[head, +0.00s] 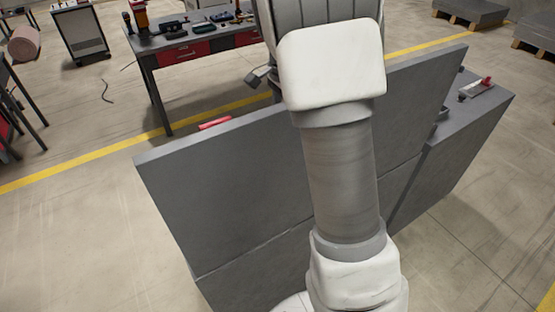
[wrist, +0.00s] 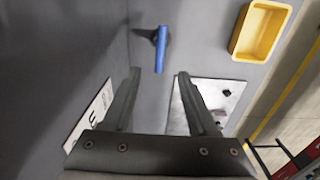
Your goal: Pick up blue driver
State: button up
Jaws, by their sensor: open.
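The blue driver (wrist: 161,50) shows in the wrist view, upper middle, on a grey surface. It has a bright blue shaft-like body with a dark part or shadow at its upper left. My gripper (wrist: 158,74) is open and empty, its two dark fingers apart. The driver lies just beyond the fingertips, roughly in line with the gap between them. I cannot tell the height of the fingers above it. In the head view the driver is not visible, and my arm and a grey panel block the gripper.
A yellow bin (wrist: 236,50) stands right of the driver. A pale plate (wrist: 232,88) and a white lettered sheet (wrist: 82,137) lie near the fingers. In the head view, a tall grey panel (head: 225,190) stands before me, and a workbench (head: 150,47) with tools stands behind.

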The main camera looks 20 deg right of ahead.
notch_tip(320, 180, down, 11)
jog(key=shift+s+f+p, duration=0.1)
jog(key=shift+s+p, duration=0.05)
jog(key=shift+p, duration=0.35)
jog(key=shift+w+d+f+p, duration=0.2)
jog(key=shift+f+p, duration=0.15)
jog(key=shift+f, duration=1.2)
jog(key=shift+w+d+f+p, duration=0.15)
jog(key=shift+f+p, duration=0.15)
jog(key=shift+f, duration=1.25)
jog(key=shift+a, duration=0.1)
grip_shut()
jog(key=shift+r, duration=0.1)
